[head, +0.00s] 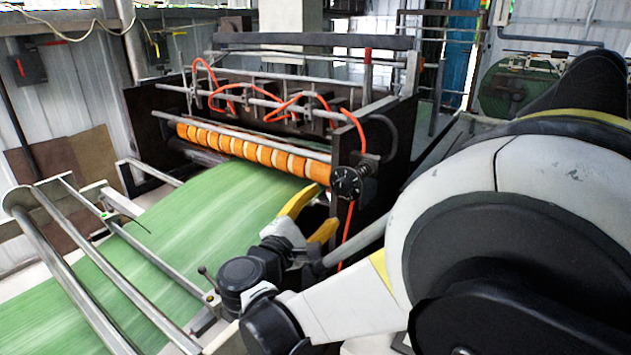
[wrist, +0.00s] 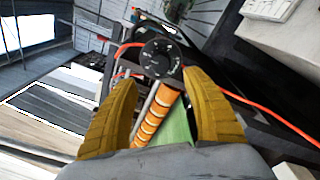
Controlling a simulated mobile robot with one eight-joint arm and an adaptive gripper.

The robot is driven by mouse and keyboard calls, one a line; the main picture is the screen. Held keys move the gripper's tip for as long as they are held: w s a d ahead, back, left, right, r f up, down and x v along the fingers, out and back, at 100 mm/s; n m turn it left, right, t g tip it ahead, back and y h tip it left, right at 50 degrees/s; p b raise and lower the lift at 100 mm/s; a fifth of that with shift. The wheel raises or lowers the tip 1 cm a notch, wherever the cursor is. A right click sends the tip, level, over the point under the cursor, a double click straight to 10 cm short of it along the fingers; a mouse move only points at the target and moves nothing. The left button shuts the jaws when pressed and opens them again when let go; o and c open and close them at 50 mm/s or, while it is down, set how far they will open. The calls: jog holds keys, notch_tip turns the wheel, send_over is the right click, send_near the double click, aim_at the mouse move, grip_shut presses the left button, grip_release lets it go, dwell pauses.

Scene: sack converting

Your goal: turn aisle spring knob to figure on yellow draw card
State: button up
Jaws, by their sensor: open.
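The spring knob (head: 346,183) is a round black dial with pale marks around its face, on the dark side plate of the machine at the end of the orange-and-white roller. The knob also shows in the wrist view (wrist: 161,59), ahead of and between my fingertips. My gripper (head: 312,212) has yellow fingers, spread apart and empty, to the lower left of the knob in the head view. In the wrist view my gripper (wrist: 160,85) shows both fingers apart, not touching the knob. The marks are too small to read. I cannot make out a yellow draw card.
The orange-and-white roller (head: 250,150) and green sack web (head: 190,220) lie left of my gripper. Red hoses run over the machine, and one red hose (wrist: 262,104) passes near the knob. Steel rails (head: 95,255) stand at the left front.

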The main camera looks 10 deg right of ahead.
aim_at(340, 189)
jog(key=b+x, duration=0.1)
jog(key=x, duration=0.8)
jog(key=shift+w+d+b, duration=0.15)
jog(key=shift+d+b, duration=0.05)
jog(key=shift+b, duration=0.2)
jog(key=c, duration=1.2)
